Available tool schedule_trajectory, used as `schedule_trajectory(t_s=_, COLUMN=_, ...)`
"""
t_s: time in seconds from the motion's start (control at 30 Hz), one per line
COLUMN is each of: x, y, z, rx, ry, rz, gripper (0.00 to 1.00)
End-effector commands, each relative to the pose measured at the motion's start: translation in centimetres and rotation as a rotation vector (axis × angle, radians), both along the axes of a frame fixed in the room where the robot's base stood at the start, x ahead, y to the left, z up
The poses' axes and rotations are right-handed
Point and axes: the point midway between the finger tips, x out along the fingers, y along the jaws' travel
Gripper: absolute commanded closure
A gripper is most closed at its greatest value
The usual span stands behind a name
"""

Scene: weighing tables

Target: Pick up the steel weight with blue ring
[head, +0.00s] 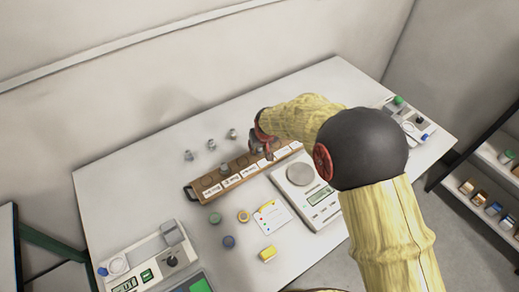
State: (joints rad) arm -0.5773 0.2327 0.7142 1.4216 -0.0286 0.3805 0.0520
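Several small steel weights stand on the table behind the wooden rack (193,191): a left one (189,155), a middle one (211,144) and a right one (232,133). Another small grey piece (223,167) sits at the rack. The pieces are too small to tell which has a blue ring. My gripper (268,152), dark and red, is low over the right part of the rack, to the right of these weights. Its fingers are small and partly hidden by my arm, so whether they are open or hold anything is unclear.
A balance (322,208) with a round pan stands right of the rack. In front lie a white card (271,216), a yellow ring (243,215), a blue-purple round piece (229,241), a greenish one (215,218) and a yellow block (267,254). Instruments stand front left (150,265) and far right (413,124).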

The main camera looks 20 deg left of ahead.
Motion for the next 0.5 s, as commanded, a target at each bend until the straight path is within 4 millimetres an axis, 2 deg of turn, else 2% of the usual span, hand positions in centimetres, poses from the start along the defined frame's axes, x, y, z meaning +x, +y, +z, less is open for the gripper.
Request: schedule_trajectory(t_s=0.5, x=-0.01, y=-0.01, z=0.01, rx=0.000, ry=0.000, rz=0.000, gripper=0.98)
